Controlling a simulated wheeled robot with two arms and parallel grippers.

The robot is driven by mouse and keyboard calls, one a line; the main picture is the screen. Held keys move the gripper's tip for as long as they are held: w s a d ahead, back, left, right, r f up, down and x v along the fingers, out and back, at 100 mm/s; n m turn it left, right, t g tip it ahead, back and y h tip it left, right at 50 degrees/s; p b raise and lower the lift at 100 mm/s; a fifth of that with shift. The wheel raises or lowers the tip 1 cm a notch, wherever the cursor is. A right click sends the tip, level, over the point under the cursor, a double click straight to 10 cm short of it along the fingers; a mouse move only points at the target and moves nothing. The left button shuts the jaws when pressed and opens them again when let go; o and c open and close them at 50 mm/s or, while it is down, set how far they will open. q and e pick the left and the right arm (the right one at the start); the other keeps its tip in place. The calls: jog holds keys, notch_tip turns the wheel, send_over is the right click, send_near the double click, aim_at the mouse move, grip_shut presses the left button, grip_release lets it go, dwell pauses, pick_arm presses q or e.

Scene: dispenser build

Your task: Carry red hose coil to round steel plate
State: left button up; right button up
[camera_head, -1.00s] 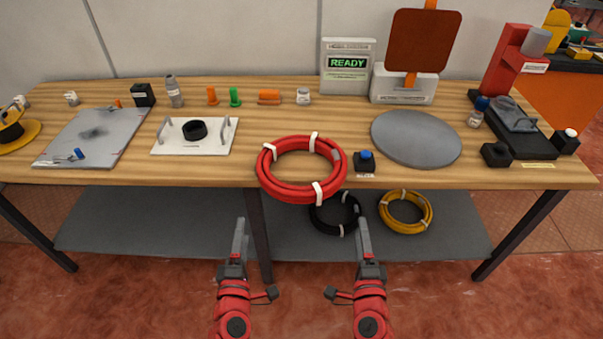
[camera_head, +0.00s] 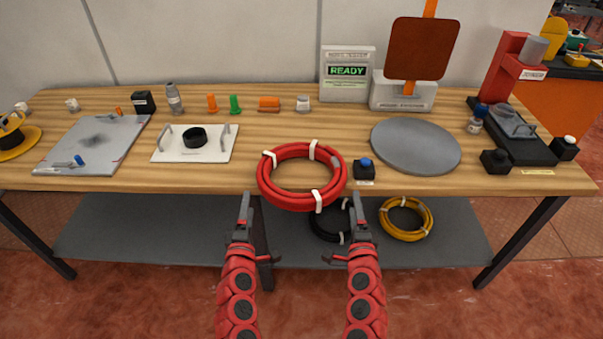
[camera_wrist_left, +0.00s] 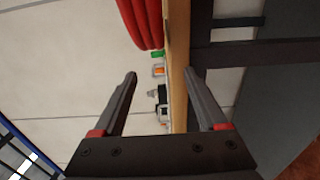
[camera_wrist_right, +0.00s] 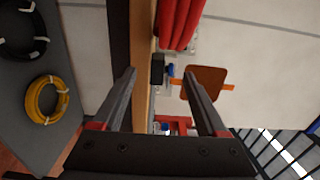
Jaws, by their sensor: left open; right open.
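The red hose coil (camera_head: 266,188) with white ties lies flat at the front edge of the wooden table and overhangs it slightly. It also shows at the top of the left wrist view (camera_wrist_left: 143,22) and the right wrist view (camera_wrist_right: 180,22). The round steel plate (camera_head: 415,146) lies bare to the right of the coil. My left gripper (camera_head: 246,207) is open and empty, in front of the table edge, left of the coil. My right gripper (camera_head: 359,212) is open and empty, in front of the edge, right of the coil. Neither touches the coil.
A black block with a blue button (camera_head: 364,168) stands between coil and plate. A white handled plate (camera_head: 195,153) lies left of the coil. A press-like stand (camera_head: 525,140) is at the right. Black (camera_head: 326,228) and yellow (camera_head: 405,219) coils lie on the lower shelf.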

pick_arm(q)
jog(key=w, duration=0.1)
jog(key=w+d, duration=0.1)
jog(key=w, duration=0.1)
jog(key=shift+w+d, duration=0.1)
jog(key=shift+d, duration=0.15)
pick_arm(e)
jog(key=w, duration=0.1)
jog(key=w+a, duration=0.1)
jog(key=w, duration=0.1)
jog(key=shift+w+a, duration=0.1)
jog(key=shift+a, duration=0.2)
pick_arm(q)
jog(key=shift+d, duration=0.15)
pick_arm(e)
jog(key=shift+a, duration=0.1)
